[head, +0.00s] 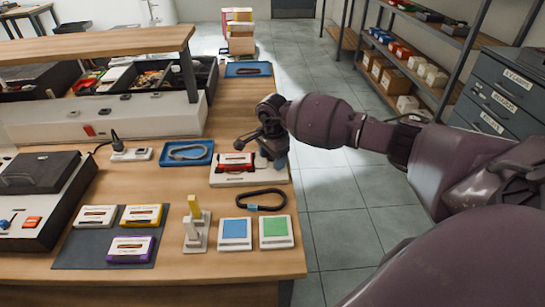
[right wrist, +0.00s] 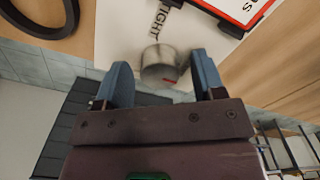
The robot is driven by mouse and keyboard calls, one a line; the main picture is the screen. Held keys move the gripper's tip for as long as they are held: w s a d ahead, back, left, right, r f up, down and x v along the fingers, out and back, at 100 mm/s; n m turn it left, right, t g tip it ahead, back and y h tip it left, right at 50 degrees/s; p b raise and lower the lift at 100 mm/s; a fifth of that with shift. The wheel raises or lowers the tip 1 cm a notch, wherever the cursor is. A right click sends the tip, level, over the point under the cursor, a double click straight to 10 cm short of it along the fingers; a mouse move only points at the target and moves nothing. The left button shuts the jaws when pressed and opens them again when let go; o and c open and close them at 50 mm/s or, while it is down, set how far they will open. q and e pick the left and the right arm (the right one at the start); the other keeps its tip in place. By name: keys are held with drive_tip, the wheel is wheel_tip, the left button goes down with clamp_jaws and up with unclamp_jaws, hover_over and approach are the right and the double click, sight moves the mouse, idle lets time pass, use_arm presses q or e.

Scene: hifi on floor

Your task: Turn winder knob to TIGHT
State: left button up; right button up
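The winder is a white block (head: 232,180) with a red cassette (head: 236,162) on it, at the table's right edge in the head view. Its round metal knob (right wrist: 157,72) shows in the right wrist view, with a small red mark on its side. My right gripper (head: 277,157) is over the winder's right end. Its blue fingers (right wrist: 161,62) stand apart on both sides of the knob, with gaps visible. The knob is hidden in the head view. My left gripper is not in view.
A black looped belt (head: 261,207) lies in front of the winder. Blue (head: 234,230) and green (head: 275,229) pads and a small stand (head: 195,230) are nearer. A blue tray (head: 187,152) sits to the left. Floor lies beyond the table's right edge.

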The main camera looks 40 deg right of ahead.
drive_tip(key=c, duration=0.9)
drive_tip(key=shift+o, duration=0.2)
drive_tip(key=shift+m, duration=0.3)
drive_tip(key=m+p, duration=0.1)
drive_tip(key=m, duration=0.4)
drive_tip(key=shift+r+m, duration=0.1)
drive_tip(key=shift+m, duration=0.2)
drive_tip(key=m, duration=0.2)
drive_tip(key=shift+m+p, duration=0.3)
drive_tip(key=shift+m, duration=0.9)
drive_tip(key=m+p, duration=0.1)
drive_tip(key=m, duration=0.1)
drive_tip(key=shift+m, duration=0.3)
drive_tip(key=shift+m+p, duration=0.6)
drive_tip(key=shift+m, duration=0.7)
